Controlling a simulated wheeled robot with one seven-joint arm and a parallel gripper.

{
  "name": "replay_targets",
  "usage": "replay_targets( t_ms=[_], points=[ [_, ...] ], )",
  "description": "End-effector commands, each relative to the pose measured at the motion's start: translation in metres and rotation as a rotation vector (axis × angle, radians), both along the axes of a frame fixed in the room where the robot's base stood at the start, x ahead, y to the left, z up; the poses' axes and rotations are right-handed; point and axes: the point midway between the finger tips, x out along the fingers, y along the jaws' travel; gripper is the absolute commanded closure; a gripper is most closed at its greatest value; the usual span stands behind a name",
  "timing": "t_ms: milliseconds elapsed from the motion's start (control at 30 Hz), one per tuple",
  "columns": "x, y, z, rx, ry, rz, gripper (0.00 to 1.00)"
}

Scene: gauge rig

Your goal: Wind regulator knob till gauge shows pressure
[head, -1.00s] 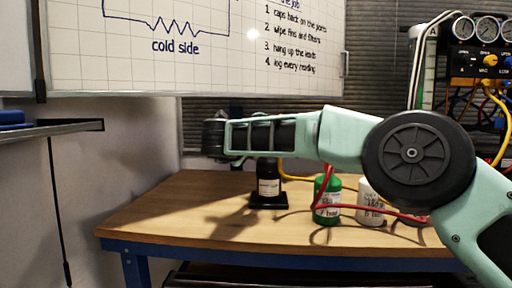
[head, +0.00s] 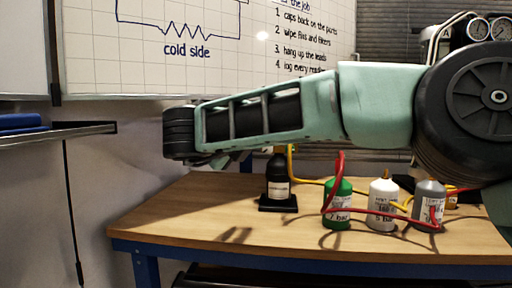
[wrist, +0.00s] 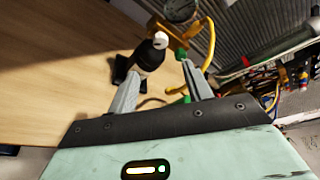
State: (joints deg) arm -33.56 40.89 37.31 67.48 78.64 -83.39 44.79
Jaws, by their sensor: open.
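A black, bottle-shaped unit (head: 278,178) with a pale label stands on a square black foot on the bench. My forearm hides what is above it in the head view. In the wrist view the black unit (wrist: 150,57) has a white round cap (wrist: 160,41), perhaps the knob. A round gauge (wrist: 179,9) on a brass fitting is beside it, cut by the top edge; its reading is too small to tell. My gripper (wrist: 160,82) is open and empty. Its fingers point toward the unit, apparently short of it. In the head view the fingers are mostly hidden behind my arm.
On the wooden bench (head: 180,222), green (head: 338,208), white (head: 382,212) and grey (head: 428,205) canisters stand right of the unit, with red and yellow hoses (wrist: 209,40) looping near them. A whiteboard (head: 200,70) hangs behind. The bench's left part is clear.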

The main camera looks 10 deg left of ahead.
Motion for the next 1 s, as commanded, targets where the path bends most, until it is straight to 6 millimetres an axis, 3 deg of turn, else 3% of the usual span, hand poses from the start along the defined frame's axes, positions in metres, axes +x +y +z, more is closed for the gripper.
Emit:
replay_targets(
  t_ms=[100,300,733,867,1000],
  points=[
    [-0.019,0.006,0.006,0.000,-0.001,0.002,0.50],
    [-0.035,0.011,0.009,0.000,-0.001,-0.001,0.50],
    [-0.037,0.012,0.011,-0.008,-0.006,0.014,0.50],
    [-0.037,0.026,0.025,-0.102,-0.064,0.173,0.50],
    [-0.052,0.053,0.038,-0.341,-0.157,0.494,0.50]
  ],
)
